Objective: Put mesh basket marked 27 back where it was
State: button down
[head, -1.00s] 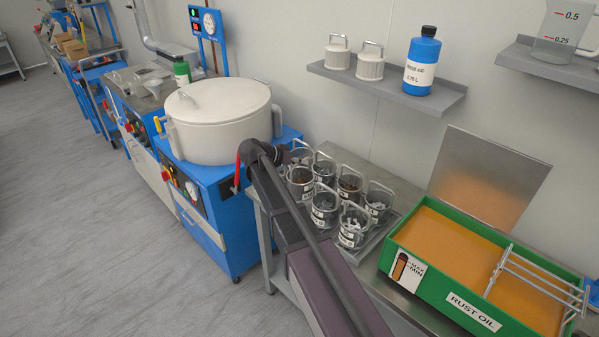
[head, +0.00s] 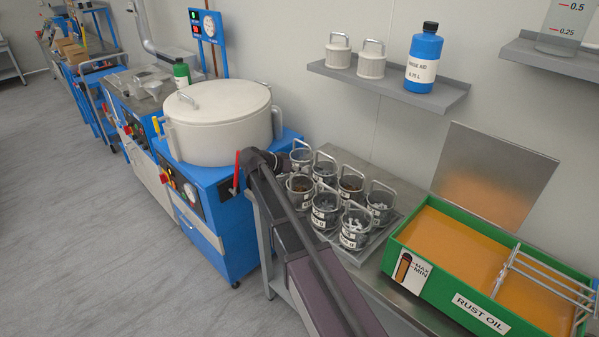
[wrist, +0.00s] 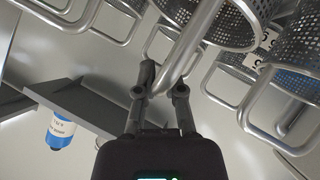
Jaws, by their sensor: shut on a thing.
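Several mesh baskets with wire handles stand close together on a tray (head: 375,243) in the head view, holding dark, brown and pale small parts. Their labels are too small to read there, so I cannot tell which one is marked 27. In the wrist view my gripper (wrist: 163,82) is shut on a wire handle (wrist: 187,50), which runs up toward a perforated basket (wrist: 232,22) at the top. A partly seen label (wrist: 262,48) is beside it, its number unreadable. In the head view my fingers are hidden behind my arm, beside the left baskets.
A green rust oil tank (head: 412,292) stands right of the tray, with a metal rack (head: 545,275) in it. A white lidded drum (head: 222,130) on a blue cabinet is at the left. A wall shelf (head: 395,85) with a blue bottle (head: 423,60) is above the baskets.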

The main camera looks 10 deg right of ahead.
jog(key=shift+f, duration=0.15)
jog(key=c, duration=0.7)
grip_release()
jog(key=shift+c, duration=0.2)
jog(key=shift+r, duration=0.25)
jog(key=shift+s+a+r+p, duration=0.1)
jog(key=shift+a+r+p, duration=0.25)
jog(key=shift+a+p, duration=0.2)
jog(key=p+v, duration=0.5)
jog(key=v, duration=0.5)
jog(key=shift+s+a, duration=0.2)
jog(key=shift+a, duration=0.15)
